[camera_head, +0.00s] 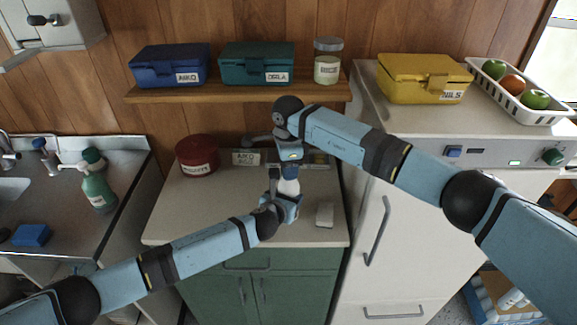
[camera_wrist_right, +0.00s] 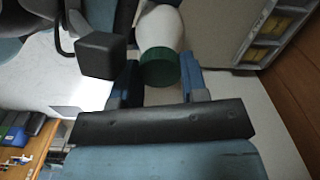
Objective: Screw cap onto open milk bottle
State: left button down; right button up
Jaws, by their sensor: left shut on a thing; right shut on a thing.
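The white milk bottle (camera_head: 289,187) stands upright over the counter in the head view, mostly hidden by my grippers. My left gripper (camera_head: 284,203) is shut on it from below left. My right gripper (camera_head: 290,167) is directly above the bottle, pointing down. In the right wrist view, the green cap (camera_wrist_right: 160,68) sits between the fingers of my right gripper (camera_wrist_right: 160,82), which is shut on it. The white bottle (camera_wrist_right: 160,28) lies straight beyond the cap, and the two appear to touch. I cannot tell whether the threads are engaged.
A red tin (camera_head: 197,157) stands at the counter's back left. A small white block (camera_head: 325,214) lies right of the bottle. Above is a shelf (camera_head: 225,93) with a blue box (camera_head: 168,67), a teal box (camera_head: 243,62) and a jar (camera_head: 327,68). The counter's front left is clear.

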dwell(0.3)
jog(key=o, duration=1)
jog(key=shift+r, duration=2.25)
jog(key=shift+c, duration=0.3)
